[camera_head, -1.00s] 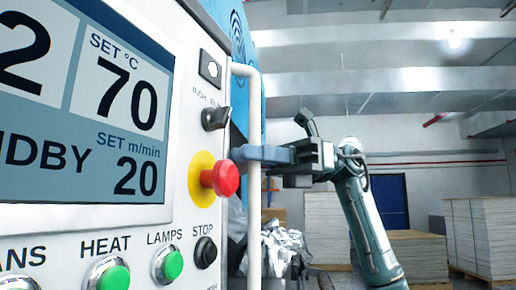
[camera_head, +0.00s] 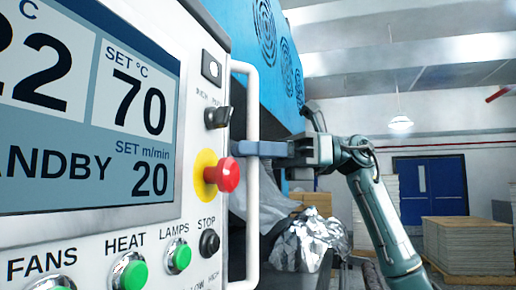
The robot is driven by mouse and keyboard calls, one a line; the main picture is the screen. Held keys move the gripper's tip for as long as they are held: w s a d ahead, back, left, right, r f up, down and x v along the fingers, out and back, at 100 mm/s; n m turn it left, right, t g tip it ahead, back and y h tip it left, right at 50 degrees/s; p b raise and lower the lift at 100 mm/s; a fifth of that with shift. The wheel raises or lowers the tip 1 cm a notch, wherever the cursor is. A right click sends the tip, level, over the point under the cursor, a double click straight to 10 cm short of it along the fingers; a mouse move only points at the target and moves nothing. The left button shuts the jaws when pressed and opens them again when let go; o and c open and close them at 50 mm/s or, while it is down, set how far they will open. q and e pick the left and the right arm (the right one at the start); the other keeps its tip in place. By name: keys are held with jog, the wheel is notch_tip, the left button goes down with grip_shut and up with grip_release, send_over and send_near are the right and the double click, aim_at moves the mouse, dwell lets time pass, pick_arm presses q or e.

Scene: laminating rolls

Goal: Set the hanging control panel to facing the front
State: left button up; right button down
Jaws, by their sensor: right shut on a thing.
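The control panel (camera_head: 200,185) fills the left of the view, close up, its face seen at a slant. Its screen (camera_head: 85,110) reads STANDBY, SET °C 70 and SET m/min 20. A white vertical bar handle (camera_head: 253,205) runs along its right edge. My right gripper (camera_head: 262,149) is shut on this handle at about mid-height, its fingers reaching across it from the right. My right arm comes up from the lower right. What the panel hangs from is out of view. My left gripper is not in view.
A red stop button (camera_head: 228,178) sticks out near the handle. Behind are a blue machine housing (camera_head: 283,60), crumpled silvery film (camera_head: 308,238), stacked sheets (camera_head: 465,245) and blue doors (camera_head: 432,190). Open floor space lies to the right.

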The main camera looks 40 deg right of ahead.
jog(key=shift+a, duration=0.1)
dwell(0.3)
jog(key=c, duration=1.4)
grip_release()
jog(key=shift+s+a, duration=0.1)
jog(key=shift+c, duration=0.2)
jog(key=v, duration=1.3)
